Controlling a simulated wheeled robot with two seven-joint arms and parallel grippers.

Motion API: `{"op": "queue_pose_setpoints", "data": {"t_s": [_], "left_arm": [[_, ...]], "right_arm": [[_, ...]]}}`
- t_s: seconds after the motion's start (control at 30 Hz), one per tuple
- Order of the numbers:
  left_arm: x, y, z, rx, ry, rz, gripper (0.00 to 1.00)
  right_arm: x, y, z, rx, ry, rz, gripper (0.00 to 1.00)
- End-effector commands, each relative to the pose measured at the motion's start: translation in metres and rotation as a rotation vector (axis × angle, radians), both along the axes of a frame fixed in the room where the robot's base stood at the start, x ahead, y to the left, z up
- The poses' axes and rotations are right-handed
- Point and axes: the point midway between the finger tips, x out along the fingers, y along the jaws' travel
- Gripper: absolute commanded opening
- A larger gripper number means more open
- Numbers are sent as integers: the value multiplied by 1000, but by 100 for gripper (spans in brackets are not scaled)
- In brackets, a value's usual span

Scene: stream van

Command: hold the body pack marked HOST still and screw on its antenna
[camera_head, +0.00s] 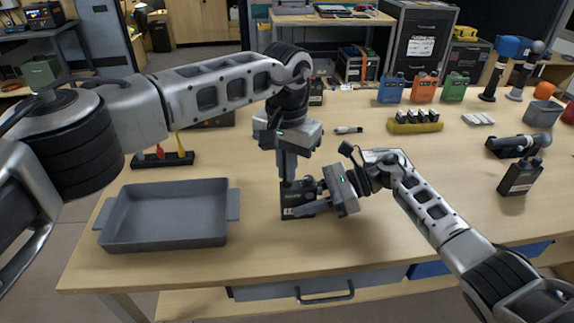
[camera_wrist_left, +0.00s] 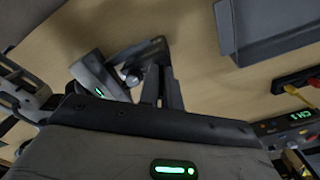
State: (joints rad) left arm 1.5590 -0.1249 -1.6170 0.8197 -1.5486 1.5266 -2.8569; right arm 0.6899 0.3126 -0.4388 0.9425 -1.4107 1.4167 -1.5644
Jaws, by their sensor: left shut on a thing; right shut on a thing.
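A dark body pack with a light label (camera_head: 293,212) is on the table in front of me, partly covered by my grippers; its lettering is too small to read. My right gripper (camera_head: 303,198) comes in from the right and is shut on the pack. My left gripper (camera_head: 287,181) points down just above the pack's top and is shut on a thin thing, taken to be the antenna, which its fingers almost wholly hide. I cannot tell whether the antenna touches the pack. In the left wrist view, my left fingers (camera_wrist_left: 162,88) are close beside my right gripper (camera_wrist_left: 118,72).
A grey tray (camera_head: 165,243) is to the left. Another dark pack (camera_head: 520,178) stands at the right. Blue (camera_head: 391,90), orange (camera_head: 424,90) and green (camera_head: 454,89) packs stand at the back, behind a yellow holder (camera_head: 415,127). The table's front edge is clear.

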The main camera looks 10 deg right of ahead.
Motion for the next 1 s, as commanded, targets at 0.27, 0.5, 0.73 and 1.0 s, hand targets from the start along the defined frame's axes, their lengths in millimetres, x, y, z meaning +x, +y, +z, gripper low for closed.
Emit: {"op": "queue_pose_setpoints", "data": {"t_s": [0.27, 0.5, 0.73, 1.0], "left_arm": [[0, 0, 0, 0, 0, 4, 24], [0, 0, 0, 0, 0, 42, 24], [0, 0, 0, 1, 0, 316, 24], [0, -1, 0, 1, 0, 357, 24]], "right_arm": [[0, 0, 0, 0, 0, 0, 2], [0, 0, 0, 0, 0, 0, 2], [0, 0, 0, 0, 0, 0, 2], [0, 0, 0, 0, 0, 0, 2]]}}
